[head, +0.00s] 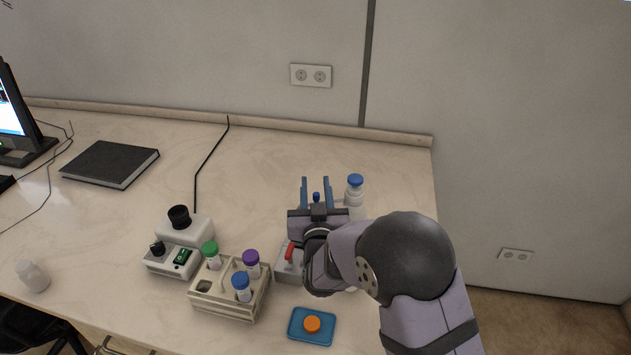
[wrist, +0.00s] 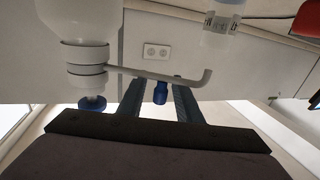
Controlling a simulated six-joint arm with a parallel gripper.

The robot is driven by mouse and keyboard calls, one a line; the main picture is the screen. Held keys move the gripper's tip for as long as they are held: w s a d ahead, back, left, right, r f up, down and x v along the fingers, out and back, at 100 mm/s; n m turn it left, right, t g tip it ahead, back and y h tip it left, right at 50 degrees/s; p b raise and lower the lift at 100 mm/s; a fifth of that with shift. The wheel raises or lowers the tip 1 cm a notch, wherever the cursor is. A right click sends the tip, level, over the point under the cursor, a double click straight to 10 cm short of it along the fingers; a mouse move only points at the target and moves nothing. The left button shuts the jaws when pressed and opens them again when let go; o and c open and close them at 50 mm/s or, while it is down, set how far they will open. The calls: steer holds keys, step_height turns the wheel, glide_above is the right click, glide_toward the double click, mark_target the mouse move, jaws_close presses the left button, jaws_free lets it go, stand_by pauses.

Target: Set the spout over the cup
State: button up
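My gripper (head: 317,182) is open over the back right of the bench, its two blue fingers apart. In the wrist view the fingers (wrist: 158,98) stand either side of a small blue knob (wrist: 160,93), with gaps showing; the knob also shows in the head view (head: 316,197). The wrist picture appears upside down. A thin grey spout (wrist: 150,73) runs from the neck of a white bottle with a blue cap (wrist: 92,103) and ends in a bend. A clear vessel with a marked white band (wrist: 222,22), perhaps the cup, is beyond that bend, apart from it. My arm hides this area in the head view.
The blue-capped bottle (head: 355,207) stands right of my fingers. A red lever (head: 290,252) is close left of my wrist. A rack (head: 228,304) with capped tubes, a white instrument (head: 172,262) and a blue tray (head: 297,333) with an orange cap stand nearer.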

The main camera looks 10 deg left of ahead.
steer(key=shift+w+a, duration=0.1)
steer(key=shift+w, duration=0.35)
jaws_close()
